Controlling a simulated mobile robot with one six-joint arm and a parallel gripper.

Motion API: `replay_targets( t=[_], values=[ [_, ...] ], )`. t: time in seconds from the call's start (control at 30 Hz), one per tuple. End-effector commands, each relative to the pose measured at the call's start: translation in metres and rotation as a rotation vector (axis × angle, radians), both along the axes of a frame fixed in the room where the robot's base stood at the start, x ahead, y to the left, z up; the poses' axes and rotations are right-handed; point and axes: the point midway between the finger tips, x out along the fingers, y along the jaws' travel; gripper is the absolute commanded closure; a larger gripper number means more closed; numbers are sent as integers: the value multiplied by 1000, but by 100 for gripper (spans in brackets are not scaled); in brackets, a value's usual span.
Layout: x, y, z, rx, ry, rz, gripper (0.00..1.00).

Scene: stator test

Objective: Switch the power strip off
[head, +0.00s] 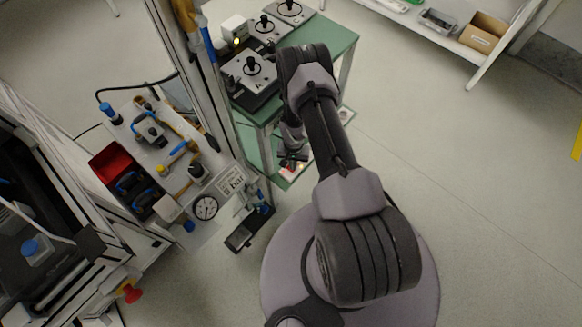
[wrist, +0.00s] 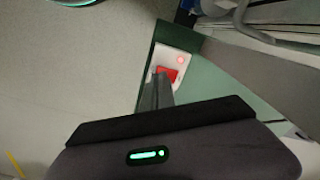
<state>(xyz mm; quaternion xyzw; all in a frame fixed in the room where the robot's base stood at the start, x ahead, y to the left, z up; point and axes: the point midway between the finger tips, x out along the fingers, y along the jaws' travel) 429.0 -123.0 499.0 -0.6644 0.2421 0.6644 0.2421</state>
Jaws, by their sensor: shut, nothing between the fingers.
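The power strip (wrist: 166,54) shows in the wrist view as a white block with a red switch (wrist: 168,73) and a glowing red light (wrist: 180,59). It lies on a green surface low beside the bench leg. In the head view the power strip (head: 290,172) is small and partly hidden by my gripper (head: 293,158). In the wrist view my gripper (wrist: 158,78) is shut and empty, its fingertips at the lower left edge of the red switch. I cannot tell whether they touch it. The fingers and gripper body hide the strip's near part.
The green bench (head: 335,38) carries grey fixtures with black knobs above the strip. A pneumatic panel with a gauge (head: 205,207) and a red bin (head: 112,165) stands at left. A white shelf with a cardboard box (head: 484,32) is at upper right. The floor at right is clear.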

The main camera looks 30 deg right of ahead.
Motion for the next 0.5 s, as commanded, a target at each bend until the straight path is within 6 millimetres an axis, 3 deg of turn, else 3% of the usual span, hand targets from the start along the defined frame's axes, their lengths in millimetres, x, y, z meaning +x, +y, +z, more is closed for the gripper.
replay_targets(
  t=[0.5],
  values=[
    [0, 0, -9, 0, 0, 0, 100]
  ],
)
